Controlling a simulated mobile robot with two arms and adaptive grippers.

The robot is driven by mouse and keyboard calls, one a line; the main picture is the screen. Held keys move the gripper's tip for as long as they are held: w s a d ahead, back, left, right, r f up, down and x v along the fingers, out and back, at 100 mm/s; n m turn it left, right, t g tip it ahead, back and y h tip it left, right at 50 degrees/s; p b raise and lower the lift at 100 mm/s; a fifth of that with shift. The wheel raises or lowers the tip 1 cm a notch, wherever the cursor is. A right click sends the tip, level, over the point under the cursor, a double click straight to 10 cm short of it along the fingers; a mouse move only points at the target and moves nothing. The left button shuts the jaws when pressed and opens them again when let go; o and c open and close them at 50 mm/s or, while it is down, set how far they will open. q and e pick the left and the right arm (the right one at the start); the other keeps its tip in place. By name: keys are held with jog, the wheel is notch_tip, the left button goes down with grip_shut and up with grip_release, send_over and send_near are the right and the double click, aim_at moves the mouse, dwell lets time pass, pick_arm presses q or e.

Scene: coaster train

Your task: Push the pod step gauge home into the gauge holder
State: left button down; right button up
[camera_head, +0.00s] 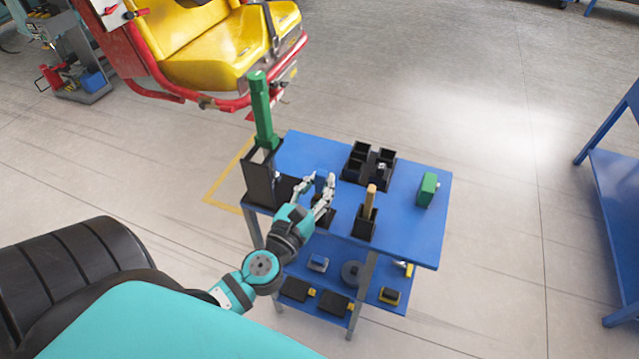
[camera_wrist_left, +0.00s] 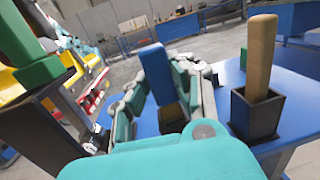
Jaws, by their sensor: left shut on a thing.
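A blue bar (camera_wrist_left: 156,72), which I take to be the pod step gauge, stands upright with a slight tilt between the fingers of my left gripper (camera_wrist_left: 168,95). In the head view the left gripper (camera_head: 320,186) is over the front of the blue table, shut on the bar. A low black holder (camera_head: 323,216), seemingly the gauge holder, shows just below the fingers. The fingers and hand hide most of it. I cannot tell how deep the bar sits in it. My right gripper is not in view.
A tall green bar (camera_head: 262,108) stands in a black holder (camera_head: 258,180) on the left. A wooden handle (camera_head: 370,202) stands in a black box (camera_head: 365,227) close on the right. A black divided tray (camera_head: 352,178) and a green block (camera_head: 427,189) lie farther back and right.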

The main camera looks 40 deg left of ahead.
pick_arm(q)
jog(key=shift+f, duration=0.15)
jog(key=shift+c, duration=1.5)
grip_release()
jog(key=shift+s+d+f+b, duration=0.2)
jog(key=shift+s+b, duration=0.6)
jog(key=shift+s, duration=0.6)
jog(key=shift+s+d+f+b, duration=0.15)
jog(key=shift+s+b, duration=0.6)
jog(key=shift+s, duration=0.6)
jog(key=shift+s+d+r+b, duration=0.1)
jog(key=shift+s+b, duration=0.1)
jog(key=shift+s, duration=0.2)
jog(key=shift+s+r+b, duration=0.1)
jog(key=shift+s+b, duration=0.05)
jog(key=shift+s, duration=0.2)
